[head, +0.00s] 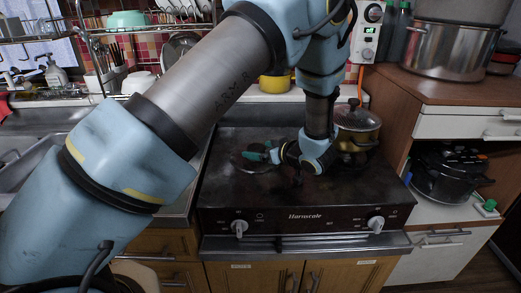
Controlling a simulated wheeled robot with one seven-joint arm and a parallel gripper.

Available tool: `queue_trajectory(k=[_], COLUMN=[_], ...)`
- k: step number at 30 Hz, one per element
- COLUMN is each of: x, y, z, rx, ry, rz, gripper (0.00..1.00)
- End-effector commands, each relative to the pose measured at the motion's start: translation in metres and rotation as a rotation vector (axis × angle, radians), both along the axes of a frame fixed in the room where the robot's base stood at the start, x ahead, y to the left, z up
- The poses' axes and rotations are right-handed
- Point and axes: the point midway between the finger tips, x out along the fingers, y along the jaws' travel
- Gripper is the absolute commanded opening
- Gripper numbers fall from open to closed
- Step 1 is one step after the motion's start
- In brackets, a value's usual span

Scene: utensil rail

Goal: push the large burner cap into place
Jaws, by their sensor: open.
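The stove (310,196) has a dark top with a left burner (244,164), where a round metallic ring shows. My gripper (262,154) is low over this burner, pointing left from the wrist, and is open. The gripper and wrist hide part of the burner. The large burner cap cannot be told apart from the dark burner parts, so I cannot tell how it sits or whether my gripper touches it.
A lidded yellowish pot (357,128) stands at the stove's back right, close beside my wrist. A yellow pot (274,83) is behind the stove. The sink (28,165) is on the left and a wooden cabinet (412,85) on the right. The stove's front middle is clear.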

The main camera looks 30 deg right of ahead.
Motion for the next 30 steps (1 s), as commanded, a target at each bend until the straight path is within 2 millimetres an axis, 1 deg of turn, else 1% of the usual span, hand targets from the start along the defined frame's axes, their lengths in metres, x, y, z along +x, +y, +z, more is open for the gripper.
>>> queue_trajectory(k=[1,5,8,30], x=[-0.001,-0.001,-0.002,0.0], y=[0.002,0.002,0.002,0.001], z=[-0.005,-0.005,-0.001,0.053], rx=[0.006,0.007,0.007,0.003], ry=[0.006,0.006,0.006,0.003], rz=[0.0,0.0,0.0,0.0], gripper=[1.0,1.0,1.0,1.0])
